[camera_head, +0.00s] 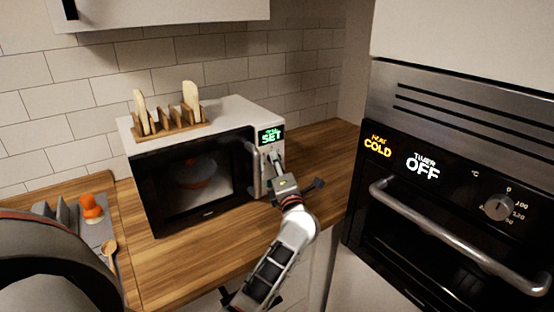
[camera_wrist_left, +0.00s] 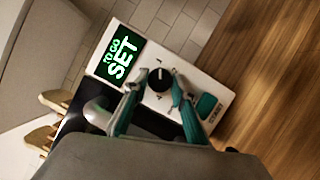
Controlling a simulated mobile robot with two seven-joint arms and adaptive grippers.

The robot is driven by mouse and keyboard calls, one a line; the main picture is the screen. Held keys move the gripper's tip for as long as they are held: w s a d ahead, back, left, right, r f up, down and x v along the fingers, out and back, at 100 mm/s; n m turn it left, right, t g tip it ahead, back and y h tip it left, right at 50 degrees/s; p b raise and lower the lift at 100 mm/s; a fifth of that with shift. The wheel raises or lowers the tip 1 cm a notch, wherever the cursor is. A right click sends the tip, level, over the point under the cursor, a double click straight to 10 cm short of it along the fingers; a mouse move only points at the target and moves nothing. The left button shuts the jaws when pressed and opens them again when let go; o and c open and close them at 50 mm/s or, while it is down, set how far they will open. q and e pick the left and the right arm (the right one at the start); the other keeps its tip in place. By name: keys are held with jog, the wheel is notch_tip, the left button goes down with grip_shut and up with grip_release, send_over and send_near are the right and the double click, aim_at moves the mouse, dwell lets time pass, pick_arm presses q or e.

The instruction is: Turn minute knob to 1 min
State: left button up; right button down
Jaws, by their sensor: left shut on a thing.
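The white microwave (camera_head: 205,150) stands on the wooden counter, its black glass door closed. Its control panel, on the right of its front, has a green display (camera_head: 270,136) reading SET under a smaller line. My left gripper (camera_head: 274,164) is at this panel, below the display. In the left wrist view a round black knob (camera_wrist_left: 160,78) with a light pointer mark sits just below the display (camera_wrist_left: 120,54). The fingers of the left gripper (camera_wrist_left: 155,90) are on either side of this knob, shut on it. The lower panel is partly hidden by a finger. My right gripper is not in view.
An oven (camera_head: 450,200) with a bar handle (camera_head: 455,240) is at the right. An orange-topped item (camera_head: 91,207) and a wooden spoon (camera_head: 109,250) lie at the left. The counter (camera_head: 185,262) before the microwave is clear.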

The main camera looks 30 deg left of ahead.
pick_arm(q)
jog(key=shift+f, duration=0.15)
jog(key=o, duration=1.1)
jog(key=v, duration=1.2)
